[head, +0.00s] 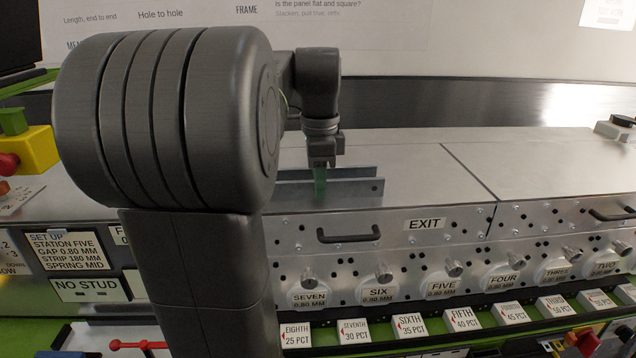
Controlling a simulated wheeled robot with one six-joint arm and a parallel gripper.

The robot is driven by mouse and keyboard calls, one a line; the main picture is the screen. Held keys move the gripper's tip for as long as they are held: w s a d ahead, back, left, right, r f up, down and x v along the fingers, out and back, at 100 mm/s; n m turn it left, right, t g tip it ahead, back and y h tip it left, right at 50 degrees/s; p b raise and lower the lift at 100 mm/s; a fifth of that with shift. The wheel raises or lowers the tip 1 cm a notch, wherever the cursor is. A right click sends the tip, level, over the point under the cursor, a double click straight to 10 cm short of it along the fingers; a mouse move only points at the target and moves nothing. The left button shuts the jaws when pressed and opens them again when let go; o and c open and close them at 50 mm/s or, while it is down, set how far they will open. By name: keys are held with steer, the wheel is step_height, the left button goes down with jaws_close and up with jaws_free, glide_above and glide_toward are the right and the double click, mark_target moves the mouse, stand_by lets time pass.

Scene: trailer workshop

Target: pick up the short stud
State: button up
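A grey metal channel, which looks like the short stud (350,190), lies lengthwise left to right on the flat metal top of the machine. Two parallel upright walls show, the far one partly behind the near one. Its left end is hidden behind my arm. My gripper (320,182) points down over the stud near the middle of its visible length. A green fingertip overlaps the stud's walls in the head view. I cannot tell whether it touches the stud, or whether the fingers are open or shut.
The bare metal top (420,170) is clear right of the stud. An EXIT label (424,224) and a black handle (348,234) are on the front panel. Numbered knobs and white tags line the front below. A yellow box with a red button (35,150) stands at left.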

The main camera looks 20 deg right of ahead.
steer(key=shift+f, duration=0.25)
jaws_close()
steer(key=shift+r, duration=0.15)
